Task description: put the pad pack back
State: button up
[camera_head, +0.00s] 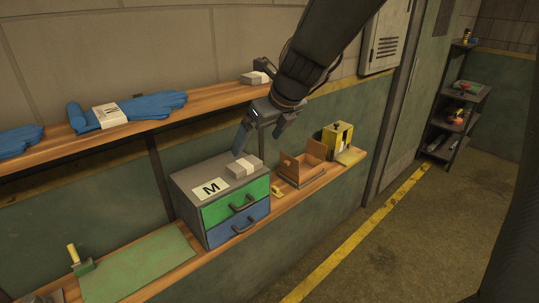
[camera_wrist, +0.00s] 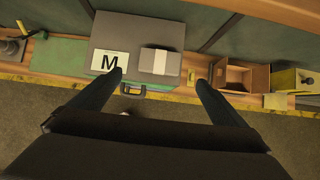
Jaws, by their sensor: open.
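A grey pad pack with a pale paper band (camera_head: 244,168) lies on top of the drawer cabinet (camera_head: 190,180), right of its "M" label. It also shows in the wrist view (camera_wrist: 159,62). My gripper (camera_head: 258,144) is open and empty above the cabinet. In the wrist view its fingertips (camera_wrist: 159,78) lie to either side of the pack and a little on the near side, apart from it. A similar banded pack (camera_head: 255,78) lies on the upper shelf (camera_head: 215,99), behind my arm.
The cabinet's green drawer (camera_head: 225,206) and blue drawer (camera_head: 230,228) look shut. Blue gloves (camera_head: 145,104) lie on the upper shelf. Right of the cabinet stand an open brown box (camera_head: 302,178) and a yellow box (camera_head: 330,140). A green mat (camera_head: 140,265) lies left.

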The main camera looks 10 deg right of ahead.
jog(key=s+d+f+n+g+h, duration=0.1)
jog(key=s+d+f+n, duration=0.4)
jog(key=n, duration=0.9)
jog(key=s+d+f+n+g+h, duration=0.1)
jog(key=s+d+f+n, duration=0.5)
jog(key=s+n, duration=0.6)
jog(key=d+n+h, duration=0.1)
jog(key=d+n, duration=0.1)
jog(key=n, duration=0.1)
jog(key=shift+d+g+h, duration=0.3)
jog(key=shift+d+g, duration=0.1)
jog(key=shift+f, duration=0.15)
notch_tip(320, 180, down, 10)
jog(key=g+b, duration=0.1)
jog(key=b, duration=0.7)
jog(key=shift+b, duration=0.4)
jog(key=shift+w, duration=0.1)
